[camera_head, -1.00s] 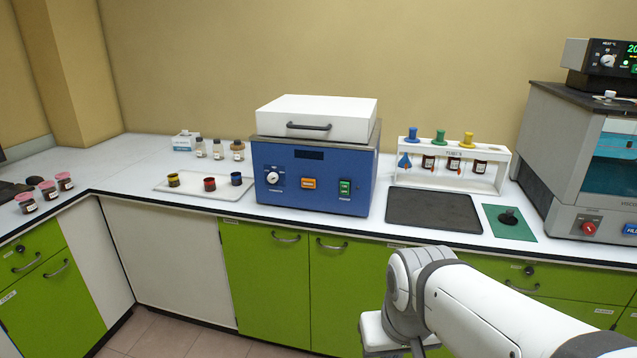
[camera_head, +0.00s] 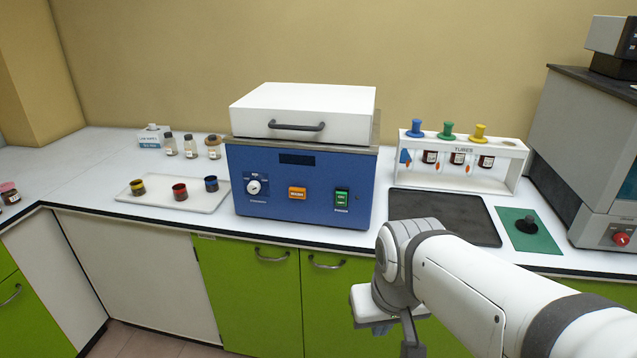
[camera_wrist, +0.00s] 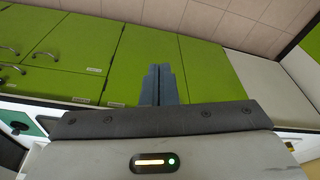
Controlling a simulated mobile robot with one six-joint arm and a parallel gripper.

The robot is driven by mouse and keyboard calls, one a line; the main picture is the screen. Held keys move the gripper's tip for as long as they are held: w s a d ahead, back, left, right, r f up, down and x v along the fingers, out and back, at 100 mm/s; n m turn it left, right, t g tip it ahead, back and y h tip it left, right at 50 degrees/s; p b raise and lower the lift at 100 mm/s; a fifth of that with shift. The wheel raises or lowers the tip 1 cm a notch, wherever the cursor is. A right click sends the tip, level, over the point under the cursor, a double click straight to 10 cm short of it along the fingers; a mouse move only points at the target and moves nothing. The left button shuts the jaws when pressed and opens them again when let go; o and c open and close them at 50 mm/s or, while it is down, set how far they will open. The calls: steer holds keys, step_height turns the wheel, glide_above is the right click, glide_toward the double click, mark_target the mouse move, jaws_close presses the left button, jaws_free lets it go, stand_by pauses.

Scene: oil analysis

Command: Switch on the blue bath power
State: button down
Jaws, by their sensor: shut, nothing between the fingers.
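The blue bath (camera_head: 298,185) stands on the white counter in the head view, with its white lid (camera_head: 303,112) down. On its front are a dark display, a dial, an orange button (camera_head: 297,193) and a green power switch (camera_head: 341,199) at the right. The switch's position is too small to tell. My gripper (camera_wrist: 163,75) is shut and empty in the wrist view, with green cabinet doors behind it. In the head view my arm is in front of the counter, below and right of the bath; the fingertips are not clear there.
A tray (camera_head: 205,207) with several small jars lies left of the bath. A dark mat (camera_head: 445,217), a white tube rack (camera_head: 510,165) and a green pad (camera_head: 540,243) are to its right. A large grey machine (camera_head: 580,165) stands at the far right. Free floor shows at lower left.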

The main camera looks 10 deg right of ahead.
steer(key=w+d+f+n+t+y+b, duration=0.2)
steer(key=w+n+t+y+b, duration=0.2)
steer(key=w+n+t+b, duration=0.3)
steer(key=w+d+f+n+t+y+b, duration=0.2)
steer(key=w+n+t+b, duration=0.4)
steer(key=w+n, duration=1.2)
steer(key=d+t+y, duration=0.1)
steer(key=y, duration=0.1)
steer(key=shift+d+f+t+y+b, duration=0.2)
steer(key=shift+d+t+y+b, duration=0.05)
steer(key=shift+t+y+b, duration=0.15)
steer(key=p, duration=0.1)
glide_toward(337, 196)
steer(key=a+f+x, duration=0.1)
steer(key=x, duration=0.4)
steer(key=shift+w+d+r, duration=0.3)
steer(key=shift+w+r, duration=0.05)
steer(key=shift+r, duration=0.25)
